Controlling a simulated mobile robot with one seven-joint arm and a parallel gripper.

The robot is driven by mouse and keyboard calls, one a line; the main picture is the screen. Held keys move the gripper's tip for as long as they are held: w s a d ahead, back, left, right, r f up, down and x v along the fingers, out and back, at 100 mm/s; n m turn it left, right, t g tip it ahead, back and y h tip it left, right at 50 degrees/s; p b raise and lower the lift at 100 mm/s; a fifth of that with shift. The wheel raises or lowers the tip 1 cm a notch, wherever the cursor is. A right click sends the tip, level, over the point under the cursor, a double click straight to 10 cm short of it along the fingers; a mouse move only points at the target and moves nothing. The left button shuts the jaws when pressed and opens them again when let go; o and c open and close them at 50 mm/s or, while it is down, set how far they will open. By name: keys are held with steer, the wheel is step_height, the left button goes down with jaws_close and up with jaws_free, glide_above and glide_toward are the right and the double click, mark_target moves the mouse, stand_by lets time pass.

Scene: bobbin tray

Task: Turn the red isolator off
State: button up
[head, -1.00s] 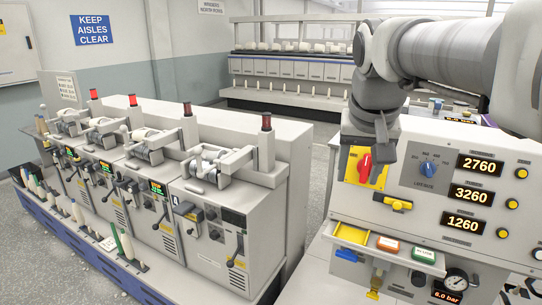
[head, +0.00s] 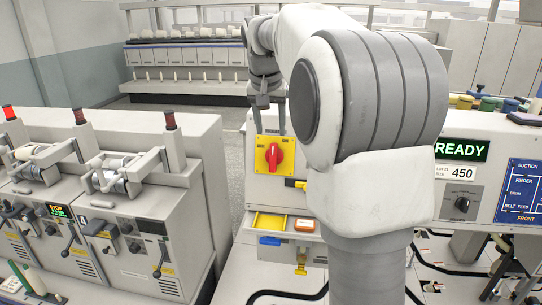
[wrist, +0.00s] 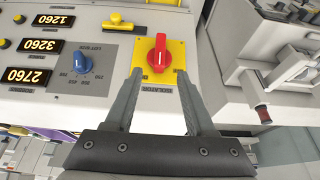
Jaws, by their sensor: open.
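The red isolator (head: 273,156) is a red rotary handle on a yellow square plate (head: 261,142), on the front of a pale machine panel. In the wrist view the red isolator (wrist: 158,54) stands upright in the picture, just beyond and between my fingertips. My gripper (head: 270,118) is at the top edge of the yellow plate in the head view. In the wrist view my gripper (wrist: 158,88) has its two fingers spread apart, empty, with the tips over the plate's sides. I cannot tell whether they touch the plate.
A blue selector knob (wrist: 83,63) and dark number displays (wrist: 36,46) sit beside the isolator. A yellow handle (wrist: 122,22) is mounted nearby. A small shelf with a yellow tray (head: 270,222) juts out below. Grey winding units (head: 130,240) stand at the left.

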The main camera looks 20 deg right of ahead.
mark_target(273, 151)
steer(key=x, duration=1.1)
steer(key=shift+w+d+f, duration=0.1)
jaws_close()
